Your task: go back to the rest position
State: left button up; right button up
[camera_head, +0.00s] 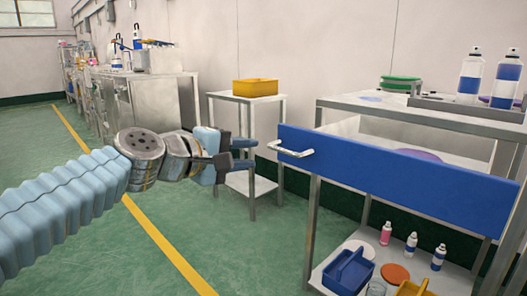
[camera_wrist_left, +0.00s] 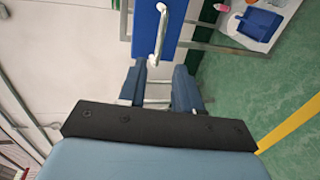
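My left gripper (camera_head: 250,154) reaches in from the left in the head view, its two dark fingers apart and nothing between them. In the left wrist view the fingers of the left gripper (camera_wrist_left: 158,82) are also spread and empty. The silver handle (camera_head: 290,149) of a blue drawer front (camera_head: 390,180) is a short way to the right of the fingertips. The handle also shows in the left wrist view (camera_wrist_left: 158,36), beyond the fingertips and apart from them. My right gripper is in neither view.
The metal workbench (camera_head: 400,108) with the drawer stands at right, carrying blue-and-white spray cans (camera_head: 470,75). Its lower shelf holds small bottles and a blue caddy (camera_head: 347,272). A yellow bin (camera_head: 255,88) stands on a small table behind my gripper. Green floor (camera_head: 80,140) is open at left.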

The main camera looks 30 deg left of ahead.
pick_arm(q)
jog(key=shift+v, duration=0.75)
jog(key=w+d+f+m+g+y, duration=0.1)
jog(key=w+d+f+g, duration=0.2)
jog(key=f, duration=1.2)
jog(key=w+f+m+g+y, duration=0.1)
jog(key=w+f+m+g, duration=0.35)
jog(key=f, duration=1.05)
jog(key=s+d+f+g, duration=0.1)
jog(key=s+d+f, duration=0.15)
jog(key=f, duration=0.75)
jog(key=s+d+f+g, duration=0.1)
jog(key=s+d+f, duration=0.15)
jog(key=f, duration=0.75)
jog(key=s+d+f+m+g, duration=0.2)
jog(key=s+d+f+m, duration=0.15)
jog(key=s+f, duration=0.5)
jog(key=s+d+f+m+g, duration=0.3)
jog(key=s+d+f, duration=0.2)
jog(key=s+f, duration=0.35)
notch_tip(320, 180, up, 15)
jog(key=p, duration=1.4)
jog(key=shift+w+d+t+h, duration=0.25)
jog(key=shift+d+t+h, duration=0.1)
jog(key=shift+h, duration=0.05)
